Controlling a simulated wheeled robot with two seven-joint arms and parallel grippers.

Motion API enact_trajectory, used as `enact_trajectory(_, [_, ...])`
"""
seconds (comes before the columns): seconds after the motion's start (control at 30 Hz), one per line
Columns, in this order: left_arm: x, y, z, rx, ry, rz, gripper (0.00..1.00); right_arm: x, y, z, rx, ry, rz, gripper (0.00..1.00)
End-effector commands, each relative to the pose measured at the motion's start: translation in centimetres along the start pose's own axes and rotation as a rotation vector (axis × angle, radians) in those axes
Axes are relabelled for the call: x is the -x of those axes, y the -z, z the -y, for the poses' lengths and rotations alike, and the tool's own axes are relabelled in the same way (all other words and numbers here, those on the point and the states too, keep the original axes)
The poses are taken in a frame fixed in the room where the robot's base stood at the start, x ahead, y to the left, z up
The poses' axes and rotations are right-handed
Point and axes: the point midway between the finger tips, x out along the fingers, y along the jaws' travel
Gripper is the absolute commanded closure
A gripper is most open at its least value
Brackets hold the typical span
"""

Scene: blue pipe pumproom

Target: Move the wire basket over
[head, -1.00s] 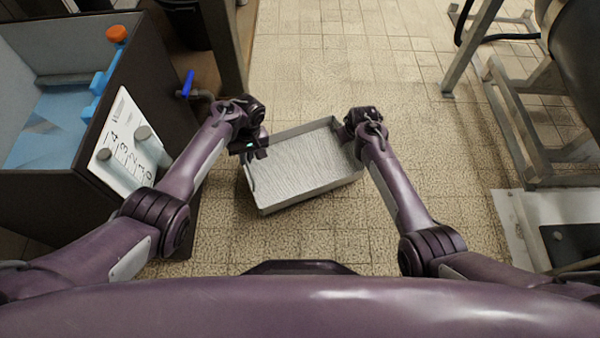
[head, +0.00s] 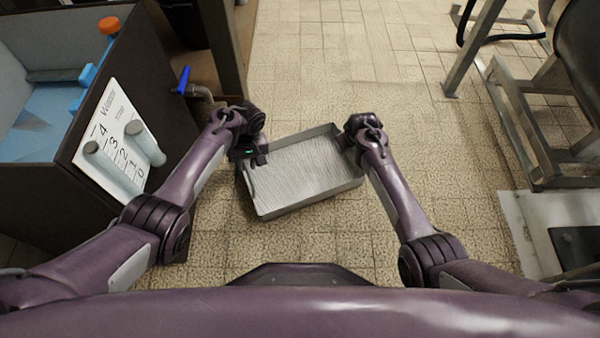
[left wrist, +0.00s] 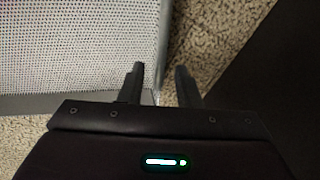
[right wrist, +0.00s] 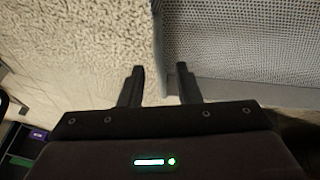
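The wire basket (head: 310,172), a shallow grey mesh tray with solid walls, is between my two arms in the head view, over the tiled floor. My left gripper (head: 250,165) is at its left wall; in the left wrist view the fingers (left wrist: 160,85) are on either side of the basket's wall, with its mesh (left wrist: 70,45) to the left. My right gripper (right wrist: 160,85) has its fingers on either side of the opposite wall, with the mesh (right wrist: 250,45) to the right. The basket's height above the floor is hard to judge.
A metal frame (head: 520,125) and a pale plate (head: 520,235) are on the right. Tiled floor ahead is clear.

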Motion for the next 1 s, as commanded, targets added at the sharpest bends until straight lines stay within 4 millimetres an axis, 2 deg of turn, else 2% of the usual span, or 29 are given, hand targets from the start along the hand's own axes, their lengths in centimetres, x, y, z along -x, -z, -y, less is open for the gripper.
enact_trajectory(0.17, [1.4,0.0,-0.2,-0.002,-0.004,0.0,0.7,0.0,0.0,0.1,0.001,0.001,0.0,0.7])
enact_trajectory(0.6, [10.0,0.0,-0.1,-0.001,-0.002,-0.001,0.7,0.0,0.0,0.1,0.001,0.001,0.0,0.7])
enact_trajectory(0.8, [11.7,0.0,0.0,0.0,0.0,0.001,0.7,0.1,0.0,0.1,0.001,0.001,0.0,0.7])
enact_trajectory(1.0, [12.0,0.0,0.0,0.0,0.001,0.001,0.7,1.3,0.0,0.0,0.001,-0.001,-0.002,0.7])
